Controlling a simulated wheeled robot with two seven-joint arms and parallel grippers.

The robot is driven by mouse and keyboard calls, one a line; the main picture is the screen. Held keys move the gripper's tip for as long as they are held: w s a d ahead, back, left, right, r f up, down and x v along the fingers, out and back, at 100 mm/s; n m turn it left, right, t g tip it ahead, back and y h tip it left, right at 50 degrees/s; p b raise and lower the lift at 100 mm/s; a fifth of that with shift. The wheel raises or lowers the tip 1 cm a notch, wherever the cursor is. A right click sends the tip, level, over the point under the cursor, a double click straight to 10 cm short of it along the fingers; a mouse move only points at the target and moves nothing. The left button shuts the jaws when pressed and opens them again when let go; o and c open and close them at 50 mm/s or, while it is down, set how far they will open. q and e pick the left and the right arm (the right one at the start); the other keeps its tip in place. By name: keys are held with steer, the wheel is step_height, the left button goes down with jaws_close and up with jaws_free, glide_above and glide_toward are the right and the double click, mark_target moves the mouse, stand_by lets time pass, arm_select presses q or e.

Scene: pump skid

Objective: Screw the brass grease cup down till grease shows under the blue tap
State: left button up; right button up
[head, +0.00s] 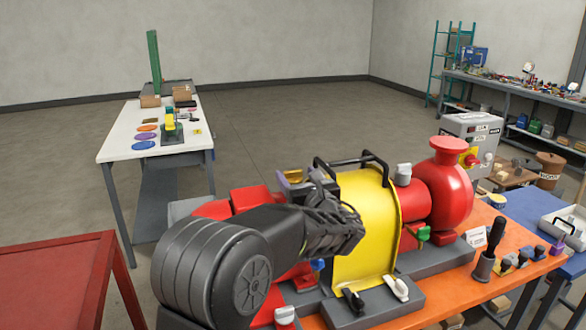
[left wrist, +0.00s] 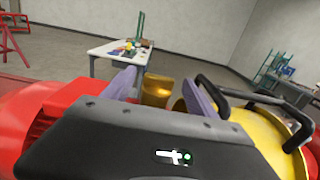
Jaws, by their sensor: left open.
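The brass grease cup (head: 293,176) shows as a gold top on the pump skid, left of the yellow guard. In the left wrist view the cup (left wrist: 155,92) stands upright between the two purple fingers. My left gripper (left wrist: 159,84) is open, with a finger on either side of the cup; a gap shows, and I cannot tell whether either finger touches it. In the head view my left arm hides most of the cup and its mount. The blue tap (head: 319,265) shows low beside my wrist; no grease can be made out under it. My right gripper is out of view.
The yellow guard (head: 362,225) with black handles (head: 376,160) rises close right of my gripper. The red pump (head: 447,190) and a green tap (head: 424,233) lie beyond. An orange bench (head: 455,287) holds tools. A red table (head: 50,285) stands left.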

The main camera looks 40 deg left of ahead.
mark_target(294, 172)
arm_select(q)
steer(key=shift+p+x, duration=0.3)
steer(key=shift+x, duration=1.45)
steer(key=shift+c, duration=0.2)
steer(key=c, duration=1.3)
